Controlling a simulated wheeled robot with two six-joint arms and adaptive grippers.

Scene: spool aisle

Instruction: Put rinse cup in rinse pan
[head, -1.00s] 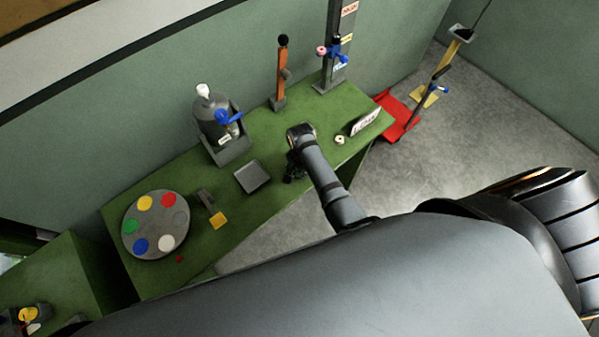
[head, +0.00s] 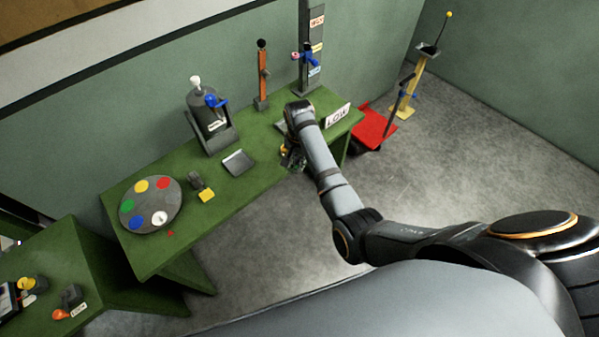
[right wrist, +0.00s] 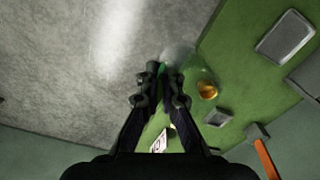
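A small grey pan (head: 238,162), which may be the rinse pan, lies on the green table; it also shows in the right wrist view (right wrist: 285,37). My right gripper (head: 293,158) is right of it, low at the table's front edge. In the right wrist view its fingertips (right wrist: 162,70) are close together. A faint see-through shape (right wrist: 180,54), possibly the rinse cup, shows at and just beyond them; I cannot tell whether they grip it. An amber piece (right wrist: 207,90) is close by on the table. My left gripper is not in view.
A dark bottle in a holder (head: 208,125), an orange post (head: 263,80) and a grey column (head: 311,50) stand behind. A LOW sign (head: 337,116) is at the right end.

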